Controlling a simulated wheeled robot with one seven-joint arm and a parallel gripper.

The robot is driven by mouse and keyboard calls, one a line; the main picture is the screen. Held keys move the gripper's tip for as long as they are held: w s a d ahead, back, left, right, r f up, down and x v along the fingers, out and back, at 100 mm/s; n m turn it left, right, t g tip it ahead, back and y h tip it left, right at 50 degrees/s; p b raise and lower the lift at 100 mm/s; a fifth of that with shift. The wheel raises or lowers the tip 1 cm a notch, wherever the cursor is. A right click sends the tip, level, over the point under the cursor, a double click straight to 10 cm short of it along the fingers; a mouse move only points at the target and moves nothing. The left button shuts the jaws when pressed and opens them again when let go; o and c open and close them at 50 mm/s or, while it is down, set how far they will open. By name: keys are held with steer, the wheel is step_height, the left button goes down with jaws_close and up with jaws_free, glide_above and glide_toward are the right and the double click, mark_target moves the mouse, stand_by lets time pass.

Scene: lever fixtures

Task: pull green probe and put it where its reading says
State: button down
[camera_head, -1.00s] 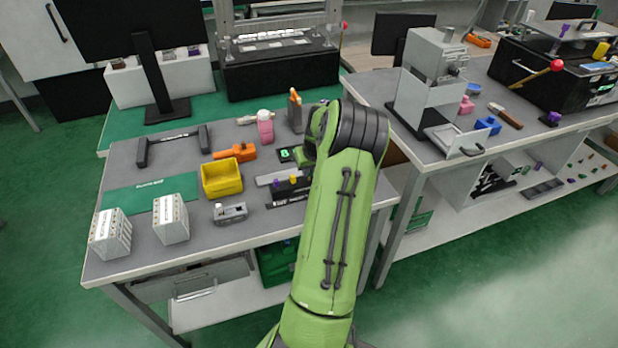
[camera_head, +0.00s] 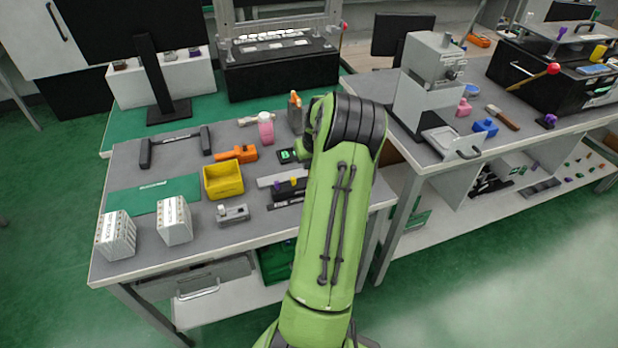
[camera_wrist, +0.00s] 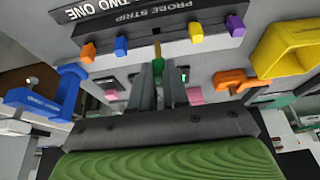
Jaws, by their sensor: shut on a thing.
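In the wrist view my gripper (camera_wrist: 159,88) is shut on the green probe (camera_wrist: 158,68). A thin brass-coloured shaft (camera_wrist: 157,48) shows beyond the green head, toward the probe strip (camera_wrist: 180,20). The green head sits nearer to me than the other probe heads. I cannot tell whether the shaft's tip is still in the strip. In the head view my arm hides my gripper and the green probe; part of the strip (camera_head: 284,193) shows left of the arm.
A small box with a green display (camera_head: 287,156) stands behind the strip. A yellow bin (camera_head: 223,181), an orange clamp (camera_head: 237,154), a grey fixture (camera_head: 233,214) and white blocks (camera_head: 174,220) are to the left. In the wrist view a blue clamp (camera_wrist: 62,95) and yellow bin (camera_wrist: 290,45) flank my gripper.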

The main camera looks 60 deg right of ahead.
steer(key=shift+r, duration=0.3)
step_height(320, 180, up, 2)
steer(key=shift+p, duration=0.85)
steer(key=shift+f, duration=0.1)
stand_by(0.6)
